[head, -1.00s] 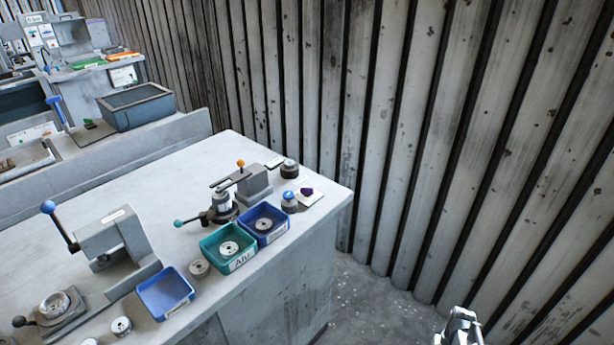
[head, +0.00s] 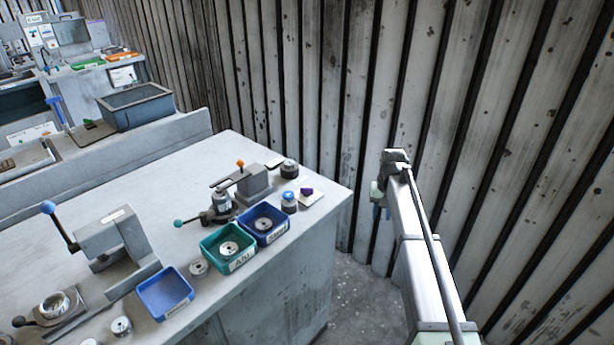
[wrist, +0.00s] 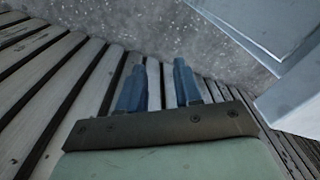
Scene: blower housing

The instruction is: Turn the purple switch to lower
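The purple switch (head: 306,191) sits on a small pale plate (head: 311,198) at the right end of the workbench in the head view. It is small there, and its exact turned position cannot be told. My gripper (head: 380,212) is right of the bench, in front of the slatted wall, apart from the switch. In the wrist view my gripper (wrist: 160,88) shows two blue fingers spread apart with nothing between them. The switch is not in the wrist view.
A blue-topped knob (head: 289,202) stands just left of the switch. A dark cylinder (head: 289,168) is behind it. Blue (head: 281,234) and green (head: 209,249) bins line the front edge. The slatted wall (head: 480,130) is close on the right. Free floor (head: 360,290) lies beside the bench.

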